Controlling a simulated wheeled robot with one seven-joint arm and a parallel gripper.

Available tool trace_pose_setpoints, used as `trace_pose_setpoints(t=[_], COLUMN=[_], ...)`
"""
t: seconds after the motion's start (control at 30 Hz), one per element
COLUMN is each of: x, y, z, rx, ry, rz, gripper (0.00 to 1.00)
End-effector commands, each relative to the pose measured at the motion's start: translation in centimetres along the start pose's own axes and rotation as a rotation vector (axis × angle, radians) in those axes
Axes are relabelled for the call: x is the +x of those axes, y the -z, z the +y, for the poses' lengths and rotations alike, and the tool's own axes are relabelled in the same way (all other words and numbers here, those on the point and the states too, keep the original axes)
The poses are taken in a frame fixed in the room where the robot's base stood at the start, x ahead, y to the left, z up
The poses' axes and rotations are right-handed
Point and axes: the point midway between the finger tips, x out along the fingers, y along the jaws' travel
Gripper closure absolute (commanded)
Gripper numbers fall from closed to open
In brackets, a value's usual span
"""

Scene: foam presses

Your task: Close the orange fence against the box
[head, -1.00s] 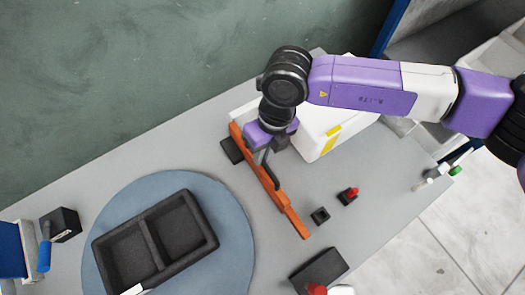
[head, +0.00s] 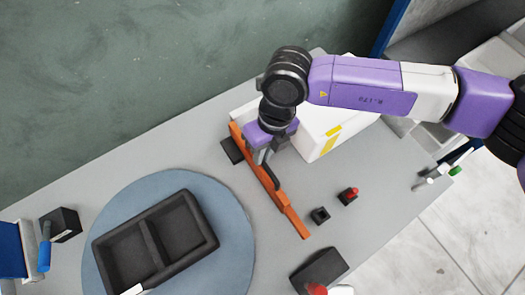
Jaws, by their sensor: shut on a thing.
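The orange fence (head: 288,211) is a long narrow bar lying diagonally across the grey bench. The white box (head: 322,122) with yellow marks stands to its right, partly hidden behind my arm. My gripper (head: 267,163) is at the fence's middle, pointing down, shut on what looks like the fence's dark handle. The fingertips are partly hidden by my wrist. The fence's upper end lies close to the box's left side; whether they touch is hidden by my wrist.
A dark two-compartment tray (head: 155,241) sits on a round blue-grey turntable (head: 233,232) at left. A small black block with a red knob (head: 348,196) and a small black socket (head: 320,215) lie right of the fence. A dark block (head: 319,270) is at the front.

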Motion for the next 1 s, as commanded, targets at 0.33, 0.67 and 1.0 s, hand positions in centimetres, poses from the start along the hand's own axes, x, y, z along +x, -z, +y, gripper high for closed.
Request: trace_pose_setpoints(t=[0.33,0.67,1.0], x=[-0.7,-1.6,-1.5], y=[-0.1,0.0,0.0], z=[-5.3,-7.6,-7.5], rx=[0.005,0.001,0.001], ry=[0.004,0.0,0.0], rz=[-0.002,0.0,0.0], gripper=[1.0,1.0,0.66])
